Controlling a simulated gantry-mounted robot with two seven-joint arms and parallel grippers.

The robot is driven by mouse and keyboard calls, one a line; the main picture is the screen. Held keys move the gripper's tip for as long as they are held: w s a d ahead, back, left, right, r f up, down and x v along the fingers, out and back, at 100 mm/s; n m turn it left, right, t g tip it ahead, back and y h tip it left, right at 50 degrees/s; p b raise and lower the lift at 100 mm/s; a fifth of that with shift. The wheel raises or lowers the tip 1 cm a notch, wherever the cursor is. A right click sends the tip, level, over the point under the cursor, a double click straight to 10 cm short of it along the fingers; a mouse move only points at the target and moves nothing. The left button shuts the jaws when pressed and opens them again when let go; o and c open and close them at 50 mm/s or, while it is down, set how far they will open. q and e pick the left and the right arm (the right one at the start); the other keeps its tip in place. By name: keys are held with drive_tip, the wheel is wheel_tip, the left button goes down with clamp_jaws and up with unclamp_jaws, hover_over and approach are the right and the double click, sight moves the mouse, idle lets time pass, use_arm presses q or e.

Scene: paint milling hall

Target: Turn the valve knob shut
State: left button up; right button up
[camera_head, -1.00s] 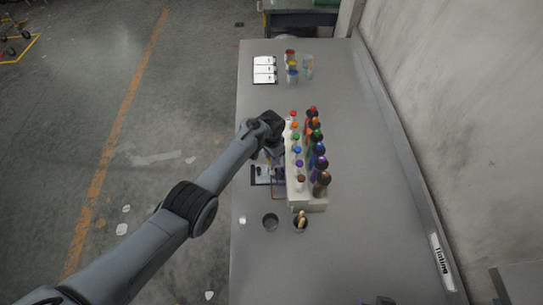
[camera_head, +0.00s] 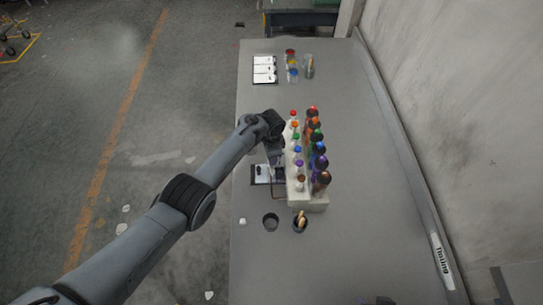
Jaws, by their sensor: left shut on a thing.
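A pale rack (camera_head: 314,203) stands on the grey table, with a front row of small coloured knobs on its left side and larger dark bottles with coloured tops behind them. The knobs run from red (camera_head: 293,113) at the far end through orange, green, blue and purple to brown (camera_head: 301,178) at the near end. My left gripper (camera_head: 277,160) points down at the left side of the rack, close to the knobs. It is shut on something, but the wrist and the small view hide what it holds. My right gripper does not show.
A dark-edged card or tray (camera_head: 260,174) lies left of the rack. A dark cup (camera_head: 270,222) and a cup with a wooden-handled tool (camera_head: 300,224) stand at the near side. A white-sheeted board (camera_head: 265,70) and paint jars (camera_head: 292,62) are at the far end. The table's right is clear.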

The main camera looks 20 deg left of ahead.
use_arm(q)
drive_tip(key=o, duration=1.1)
drive_tip(key=shift+c, duration=0.2)
drive_tip(key=shift+r, duration=0.1)
wheel_tip(320, 180, up, 11)
drive_tip(key=p, duration=0.3)
drive_tip(key=shift+f, duration=0.2)
